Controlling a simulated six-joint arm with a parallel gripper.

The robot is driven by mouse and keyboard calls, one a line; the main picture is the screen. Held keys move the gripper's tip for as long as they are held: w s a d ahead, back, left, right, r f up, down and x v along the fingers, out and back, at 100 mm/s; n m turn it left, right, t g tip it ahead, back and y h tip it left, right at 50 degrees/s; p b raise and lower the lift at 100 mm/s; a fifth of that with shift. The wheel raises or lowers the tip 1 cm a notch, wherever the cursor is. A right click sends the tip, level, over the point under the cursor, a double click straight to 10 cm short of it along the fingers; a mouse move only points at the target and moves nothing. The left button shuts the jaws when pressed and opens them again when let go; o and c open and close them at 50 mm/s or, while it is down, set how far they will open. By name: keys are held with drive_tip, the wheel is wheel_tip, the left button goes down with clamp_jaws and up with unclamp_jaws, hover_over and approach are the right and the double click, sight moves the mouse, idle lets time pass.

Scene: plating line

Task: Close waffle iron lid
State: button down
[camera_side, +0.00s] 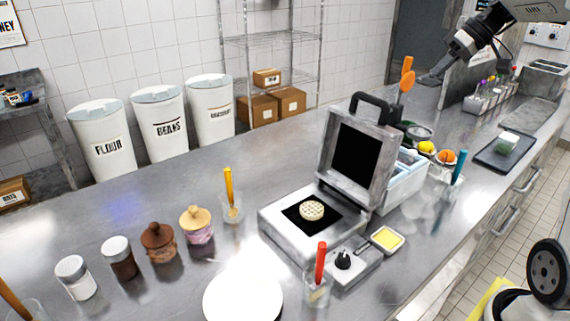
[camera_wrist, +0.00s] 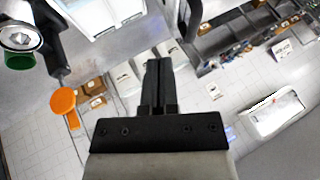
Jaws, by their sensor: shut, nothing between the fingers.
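The waffle iron (camera_side: 292,222) stands on the steel counter in the side view. Its lid (camera_side: 357,152) is raised upright, with a black inner plate and a black handle (camera_side: 372,108) on top. A round pale waffle (camera_side: 311,211) lies on the black lower plate. My gripper (camera_side: 430,79) is at the upper right, beyond the lid and above the counter, apart from the iron. In the wrist view my gripper (camera_wrist: 158,65) has its dark fingers together with nothing between them. The waffle iron is not clearly seen in the wrist view.
An orange utensil (camera_side: 406,80) stands behind the lid, near my gripper. A light bin (camera_side: 405,180) and fruit bowls sit right of the lid. A white plate (camera_side: 243,298), a glass with a red-handled tool (camera_side: 319,283) and several jars are in front and left.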

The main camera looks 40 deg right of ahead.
drive_tip(key=w+a+f, duration=0.4)
drive_tip(key=a+f, duration=0.3)
drive_tip(key=shift+w+a+f, duration=0.3)
drive_tip(key=shift+w+a, duration=0.05)
drive_tip(key=shift+a, duration=0.05)
drive_tip(key=shift+a, duration=0.1)
idle(0.5)
